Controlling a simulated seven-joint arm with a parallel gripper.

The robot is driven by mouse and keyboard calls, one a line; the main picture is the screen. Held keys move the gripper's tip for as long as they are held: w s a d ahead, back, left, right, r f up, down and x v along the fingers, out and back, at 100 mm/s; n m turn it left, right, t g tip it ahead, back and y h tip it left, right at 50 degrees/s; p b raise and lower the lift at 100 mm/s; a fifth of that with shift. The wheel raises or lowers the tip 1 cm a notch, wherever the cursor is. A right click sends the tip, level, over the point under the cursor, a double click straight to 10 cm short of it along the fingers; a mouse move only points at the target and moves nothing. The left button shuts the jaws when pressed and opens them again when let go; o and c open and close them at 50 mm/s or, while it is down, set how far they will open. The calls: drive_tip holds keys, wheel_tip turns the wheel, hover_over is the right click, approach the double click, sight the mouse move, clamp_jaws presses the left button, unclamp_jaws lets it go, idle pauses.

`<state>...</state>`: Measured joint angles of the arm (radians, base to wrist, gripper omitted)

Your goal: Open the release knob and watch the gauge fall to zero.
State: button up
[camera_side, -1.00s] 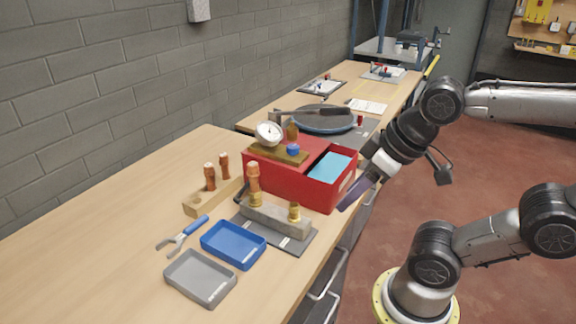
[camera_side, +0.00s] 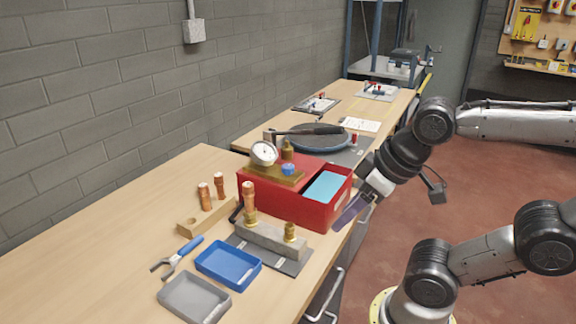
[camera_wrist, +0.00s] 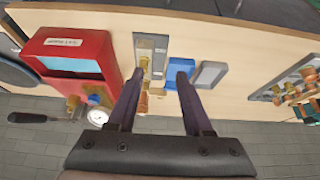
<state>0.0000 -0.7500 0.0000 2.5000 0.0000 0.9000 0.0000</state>
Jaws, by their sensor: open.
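The round white gauge (camera_side: 264,153) stands on a brass-coloured block (camera_side: 272,174) on top of the red box (camera_side: 312,211). A small blue knob (camera_side: 288,168), which looks like the release knob, sits on the block right of the gauge. The gauge dial is too small to read in either view. My gripper (camera_side: 346,214) is open and empty beside the red box's right side, away from the knob. In the wrist view its two fingers (camera_wrist: 161,75) are apart, and the gauge (camera_wrist: 96,101) lies left of them.
A grey fixture (camera_side: 272,240) with copper and brass fittings stands in front of the red box. A blue tray (camera_side: 228,264), a grey tray (camera_side: 194,297), pliers (camera_side: 176,257) and a wooden peg block (camera_side: 200,222) lie nearby. The bench's left part is clear.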

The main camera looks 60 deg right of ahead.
drive_tip(key=w+d+r+m+g, duration=0.3)
drive_tip(key=w+d+r+m, duration=0.2)
drive_tip(key=w+r+m, duration=0.8)
drive_tip(key=m+g, duration=0.3)
hover_over(288, 166)
wheel_tip(288, 166, down, 4)
wheel_tip(288, 166, down, 14)
drive_tip(key=shift+d+r, duration=0.1)
drive_tip(key=shift+r, duration=0.1)
clamp_jaws()
